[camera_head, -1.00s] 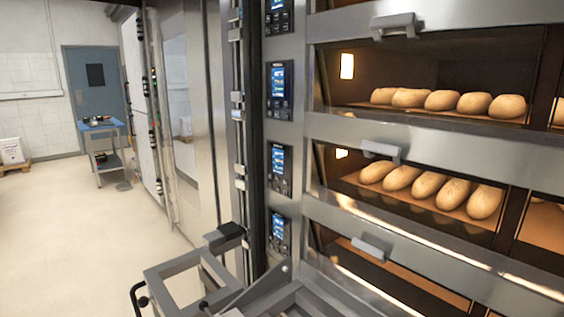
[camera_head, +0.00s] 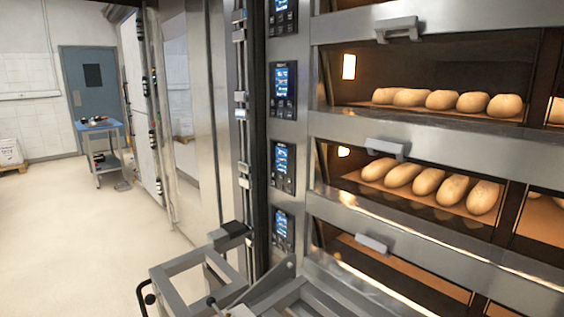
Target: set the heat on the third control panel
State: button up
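Several dark control panels with lit blue screens run in a column on the steel strip left of the oven decks. The top panel (camera_head: 283,14) is cut by the upper edge. Below it is a second panel (camera_head: 283,90), then a third visible panel (camera_head: 283,168), then a lowest panel (camera_head: 283,235). Their readings are too small to make out. If the count starts at the top one in view, the third is beside the deck with loaves; I cannot tell how the panels are numbered. My gripper is not in view.
Glass-fronted decks hold several loaves (camera_head: 429,181) and have steel handles (camera_head: 384,148). A grey metal frame (camera_head: 185,285) stands low in front of the oven. A blue-topped cart (camera_head: 98,125) stands far left. The pale floor (camera_head: 70,230) at left is clear.

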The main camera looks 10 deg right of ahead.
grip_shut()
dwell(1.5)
